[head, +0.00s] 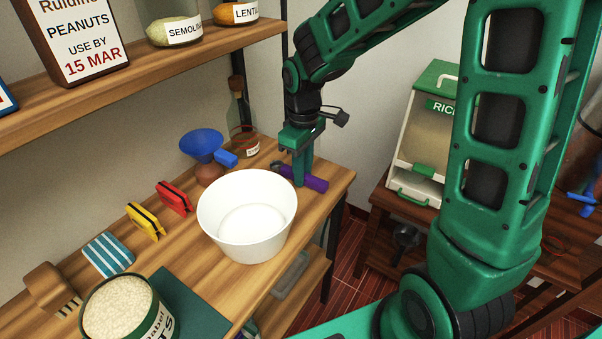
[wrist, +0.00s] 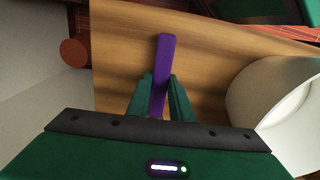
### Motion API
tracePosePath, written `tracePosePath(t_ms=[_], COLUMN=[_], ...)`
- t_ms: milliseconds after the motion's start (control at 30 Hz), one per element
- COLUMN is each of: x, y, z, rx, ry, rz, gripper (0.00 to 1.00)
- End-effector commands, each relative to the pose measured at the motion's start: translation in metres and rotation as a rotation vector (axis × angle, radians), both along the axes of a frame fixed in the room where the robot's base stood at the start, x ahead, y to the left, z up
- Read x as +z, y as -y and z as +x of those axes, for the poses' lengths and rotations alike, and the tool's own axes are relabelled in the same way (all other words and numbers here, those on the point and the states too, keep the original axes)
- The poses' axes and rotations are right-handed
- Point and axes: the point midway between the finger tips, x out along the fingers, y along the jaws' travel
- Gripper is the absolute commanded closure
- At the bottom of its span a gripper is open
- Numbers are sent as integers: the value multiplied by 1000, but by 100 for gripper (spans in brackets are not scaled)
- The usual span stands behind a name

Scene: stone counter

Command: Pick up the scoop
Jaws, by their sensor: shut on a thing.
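The scoop shows as a purple handle (head: 316,184) at the right end of the wooden counter, just behind the white bowl. In the wrist view the purple bar (wrist: 163,52) runs between the fingers and points away from the palm. My gripper (head: 299,180) reaches down from above, and its green fingers are shut on the purple handle. The fingers also show in the wrist view (wrist: 160,92), one on each side of it.
A white bowl (head: 222,244) stands close beside my gripper. Red (head: 174,197) and yellow (head: 146,221) clips lie left. A shelf (head: 130,92) hangs above. The counter's right edge is near.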

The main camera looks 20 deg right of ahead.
Motion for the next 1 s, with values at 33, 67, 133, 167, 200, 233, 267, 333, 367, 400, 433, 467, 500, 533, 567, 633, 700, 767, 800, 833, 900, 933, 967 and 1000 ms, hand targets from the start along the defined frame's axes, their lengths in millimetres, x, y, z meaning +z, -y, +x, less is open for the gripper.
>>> tracePosePath(t_ms=[33, 67, 133, 167, 200, 233, 267, 333, 367, 400, 433, 467, 500, 533, 567, 633, 700, 767, 800, 833, 900, 933, 967, 1000], x=[1, 2, 6, 8, 11, 15, 18, 29, 35, 43, 49, 57, 67, 75, 83, 102, 119, 132, 140, 145, 157, 161, 165, 169], y=[0, 0, 0, 0, 0, 0, 0, 0, 0, 0, 0, 0, 0, 0, 0, 0, -1, 0, 0, 0, 0, 0, 0, 0], z=[0, 0, 1, 1, 1, 1, 1, 1, 1, 1, 2, 2, 1, 2, 2, 1, 1, 1, 1, 1, 1, 1, 1, 1], rx=[0, 0, 0, 0, 0, 0, 0, 0, 0, 0, 0, -1, -1, -1, -1, 0, 1, 0, 0, 0, 0, 0, 0, 1], ry=[1, 1, 2, 2, 2, 2, 4, 4, 6, 6, 6, 7, 6, 7, 7, 7, 7, 6, 4, 4, 4, 3, 4, 2], rz=[1, 0, 0, 0, 0, 0, 0, 1, 1, 1, 1, 0, 0, 0, 0, 0, 1, 1, 1, 0, 0, 0, 0, 0], gripper=[100, 100, 100, 100, 100, 100, 100, 100, 100, 100, 100, 100, 100, 100, 100, 100, 100, 100, 100, 100, 100, 100, 100, 100])
